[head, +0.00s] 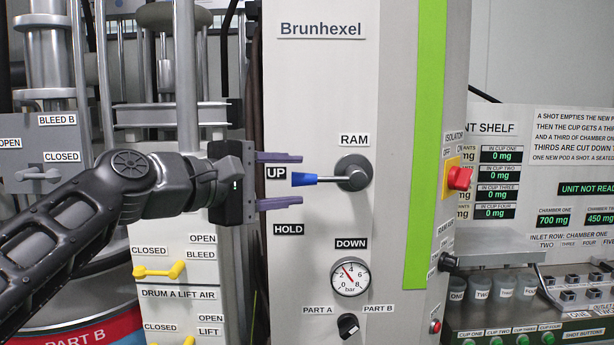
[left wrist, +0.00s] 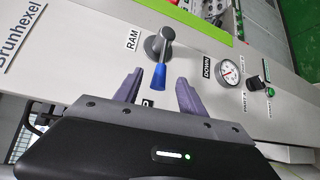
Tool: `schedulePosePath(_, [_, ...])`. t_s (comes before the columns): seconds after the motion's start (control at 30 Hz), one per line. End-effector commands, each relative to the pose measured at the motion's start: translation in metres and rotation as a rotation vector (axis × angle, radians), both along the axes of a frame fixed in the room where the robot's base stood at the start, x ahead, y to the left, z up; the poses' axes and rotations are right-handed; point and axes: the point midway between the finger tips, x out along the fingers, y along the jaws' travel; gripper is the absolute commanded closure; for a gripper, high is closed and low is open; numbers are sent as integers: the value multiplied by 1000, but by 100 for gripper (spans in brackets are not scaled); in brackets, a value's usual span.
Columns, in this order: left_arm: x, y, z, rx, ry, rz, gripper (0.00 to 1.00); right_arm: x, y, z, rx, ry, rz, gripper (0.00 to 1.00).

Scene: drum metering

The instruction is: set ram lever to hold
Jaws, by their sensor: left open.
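The ram lever has a round grey hub (head: 352,172) and a short arm with a blue tip (head: 305,179). It points left, toward the UP label (head: 276,173). The HOLD label (head: 288,229) is below left of the hub, and the DOWN label (head: 350,243) is below it. My left gripper (head: 302,180) is open, one finger above the blue tip and one below. In the left wrist view the blue tip (left wrist: 159,77) lies between the fingertips of my left gripper (left wrist: 159,78), with a gap on each side. My right gripper is not in view.
A pressure gauge (head: 350,276) and a black part selector knob (head: 348,325) sit below the lever. A red isolator knob (head: 460,178) is on the panel's right side. Yellow valve handles (head: 160,271) stand at lower left, below my arm.

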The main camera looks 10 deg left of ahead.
Motion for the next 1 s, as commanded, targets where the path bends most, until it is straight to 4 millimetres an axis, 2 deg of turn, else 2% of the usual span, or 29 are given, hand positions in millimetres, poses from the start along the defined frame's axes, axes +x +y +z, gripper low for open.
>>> schedulePosePath(0.1, [17,-11,-2,1,4,-2,52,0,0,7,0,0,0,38])
schedulePosePath(0.3, [35,-21,-5,-1,1,-1,52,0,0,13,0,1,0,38])
schedulePosePath(0.63, [38,-23,-6,0,0,0,53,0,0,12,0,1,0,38])
schedulePosePath(1.0, [38,-23,-6,0,0,0,83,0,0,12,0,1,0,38])
